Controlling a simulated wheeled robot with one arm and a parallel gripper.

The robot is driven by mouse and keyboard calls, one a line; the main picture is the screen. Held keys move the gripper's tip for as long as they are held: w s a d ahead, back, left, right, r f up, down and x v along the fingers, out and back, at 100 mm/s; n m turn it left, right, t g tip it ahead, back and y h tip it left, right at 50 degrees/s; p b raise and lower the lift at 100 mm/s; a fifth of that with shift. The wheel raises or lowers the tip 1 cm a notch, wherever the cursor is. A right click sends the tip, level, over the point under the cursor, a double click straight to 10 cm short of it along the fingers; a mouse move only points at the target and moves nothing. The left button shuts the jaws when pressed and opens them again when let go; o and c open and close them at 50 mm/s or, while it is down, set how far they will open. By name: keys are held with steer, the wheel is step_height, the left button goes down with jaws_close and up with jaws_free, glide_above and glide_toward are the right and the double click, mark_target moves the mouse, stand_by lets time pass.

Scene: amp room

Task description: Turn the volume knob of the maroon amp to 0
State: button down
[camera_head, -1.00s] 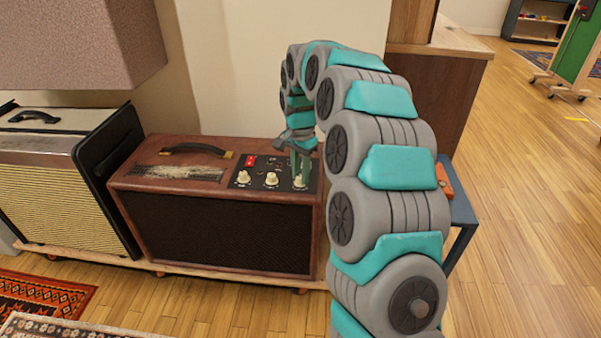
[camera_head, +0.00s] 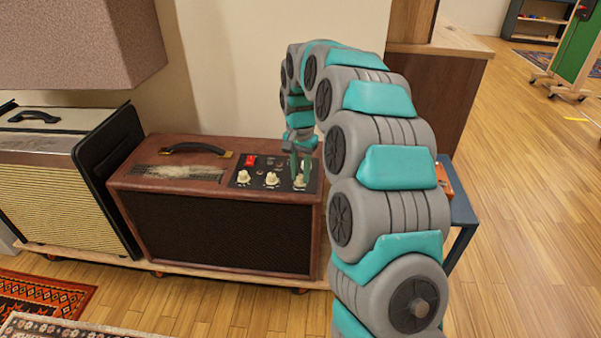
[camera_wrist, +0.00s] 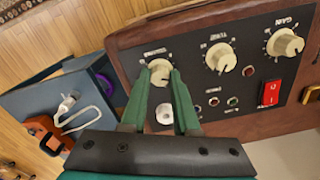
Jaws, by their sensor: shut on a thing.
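The maroon amp (camera_head: 150,190) stands on a low wooden platform, with a black control panel at the right of its top. The cream volume knob (camera_wrist: 160,72) is nearest the panel's end in the wrist view. My gripper (camera_wrist: 160,80) has its green fingers shut on the knob's two sides. In the head view my gripper (camera_head: 300,176) points down over the right-hand knob and partly hides it. The knob's pointer setting cannot be read clearly. The tone knob (camera_wrist: 220,57) and gain knob (camera_wrist: 285,44) stand apart from the fingers.
A red switch (camera_wrist: 269,93) and small jacks share the panel. A cream amp (camera_head: 60,190) stands close on the left. A blue-grey side table (camera_wrist: 35,100) with an orange object (camera_wrist: 48,133) is beside the maroon amp. A wall is behind.

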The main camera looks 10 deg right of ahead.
mark_target(300, 176)
steer(key=n, duration=1.2)
steer(key=shift+n, duration=0.4)
stand_by(0.3)
steer(key=c, duration=0.7)
jaws_free()
steer(key=shift+o, duration=0.2)
steer(key=shift+r, duration=0.1)
step_height(300, 176, up, 8)
steer(key=shift+f, duration=0.2)
